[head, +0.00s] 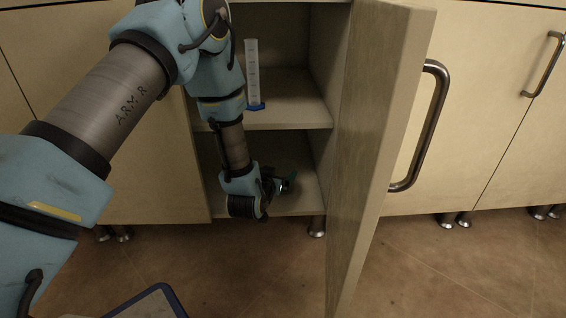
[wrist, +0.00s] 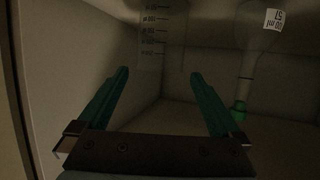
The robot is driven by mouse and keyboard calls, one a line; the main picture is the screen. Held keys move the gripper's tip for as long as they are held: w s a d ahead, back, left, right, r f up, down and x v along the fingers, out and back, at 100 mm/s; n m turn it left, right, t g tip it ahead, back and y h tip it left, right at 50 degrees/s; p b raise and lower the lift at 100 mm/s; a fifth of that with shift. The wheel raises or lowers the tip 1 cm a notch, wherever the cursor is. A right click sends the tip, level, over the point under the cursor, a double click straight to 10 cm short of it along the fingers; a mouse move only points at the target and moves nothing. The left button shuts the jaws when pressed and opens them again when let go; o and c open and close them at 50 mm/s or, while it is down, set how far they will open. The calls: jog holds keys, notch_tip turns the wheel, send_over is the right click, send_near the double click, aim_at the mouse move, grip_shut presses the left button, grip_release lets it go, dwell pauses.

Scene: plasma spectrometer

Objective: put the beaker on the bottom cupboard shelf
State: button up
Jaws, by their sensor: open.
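The open cupboard's bottom shelf (head: 303,203) shows in the head view.
A measuring cylinder (head: 253,75) with a blue base stands on the upper shelf (head: 295,112). The open door (head: 375,130) stands close at the right.

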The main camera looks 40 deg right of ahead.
jog(key=v, duration=0.2)
jog(key=shift+s+a+r+p, duration=0.1)
jog(key=shift+s+a+p, duration=0.05)
jog(key=shift+a+p, duration=0.2)
dwell(0.4)
